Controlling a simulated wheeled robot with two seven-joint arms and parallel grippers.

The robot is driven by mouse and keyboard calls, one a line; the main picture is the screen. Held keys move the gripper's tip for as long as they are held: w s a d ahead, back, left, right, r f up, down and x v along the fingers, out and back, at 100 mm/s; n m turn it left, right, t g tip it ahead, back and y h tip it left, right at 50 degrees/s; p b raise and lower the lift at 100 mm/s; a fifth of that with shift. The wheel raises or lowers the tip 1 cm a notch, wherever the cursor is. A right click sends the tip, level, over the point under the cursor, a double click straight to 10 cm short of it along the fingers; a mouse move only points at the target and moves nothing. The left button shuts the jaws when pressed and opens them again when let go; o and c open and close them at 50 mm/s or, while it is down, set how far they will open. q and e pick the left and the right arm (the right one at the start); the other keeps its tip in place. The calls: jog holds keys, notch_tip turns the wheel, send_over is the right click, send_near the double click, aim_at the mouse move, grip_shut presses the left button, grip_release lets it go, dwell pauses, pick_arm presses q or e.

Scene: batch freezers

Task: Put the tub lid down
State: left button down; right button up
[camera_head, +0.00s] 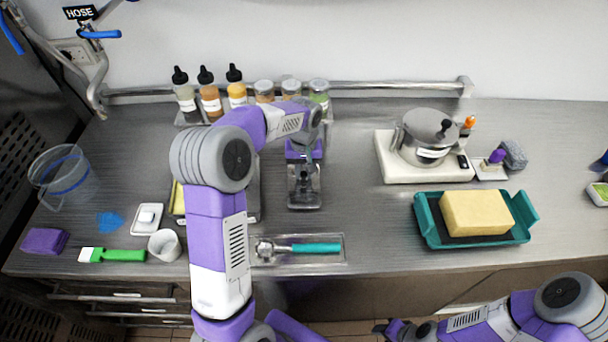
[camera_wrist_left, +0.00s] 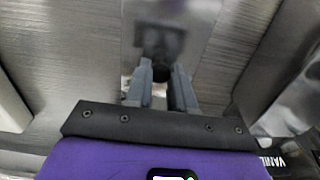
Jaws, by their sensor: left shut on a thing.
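My left gripper (camera_head: 304,176) is shut on the dark knob of the tub lid (camera_head: 304,203), right of the middle of my left arm. The lid looks like a narrow, clear grey panel over the bare counter. In the left wrist view the fingers (camera_wrist_left: 160,88) close around the knob, and the lid (camera_wrist_left: 188,55) stretches beyond them. I cannot tell whether the lid touches the counter. A metal tub (camera_head: 255,190) is mostly hidden behind my left arm. My right gripper (camera_head: 388,328) is low at the bottom, in front of the counter; its jaws are too unclear to read.
A scoop with a teal handle (camera_head: 316,248) lies on a tray in front. Bottles (camera_head: 210,103) and jars (camera_head: 291,90) stand behind. A white scale with a metal pot (camera_head: 430,145) and a teal tray (camera_head: 428,235) with a yellow block are to the right. Bare counter lies between.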

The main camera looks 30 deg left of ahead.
aim_at(304, 173)
pick_arm(q)
jog(key=shift+f, duration=0.7)
jog(key=shift+f, duration=0.2)
jog(key=c, duration=1)
grip_release()
jog(key=shift+o, duration=0.2)
jog(key=shift+r, duration=0.15)
notch_tip(304, 173, up, 12)
jog(key=p, duration=0.2)
jog(key=shift+p, duration=0.3)
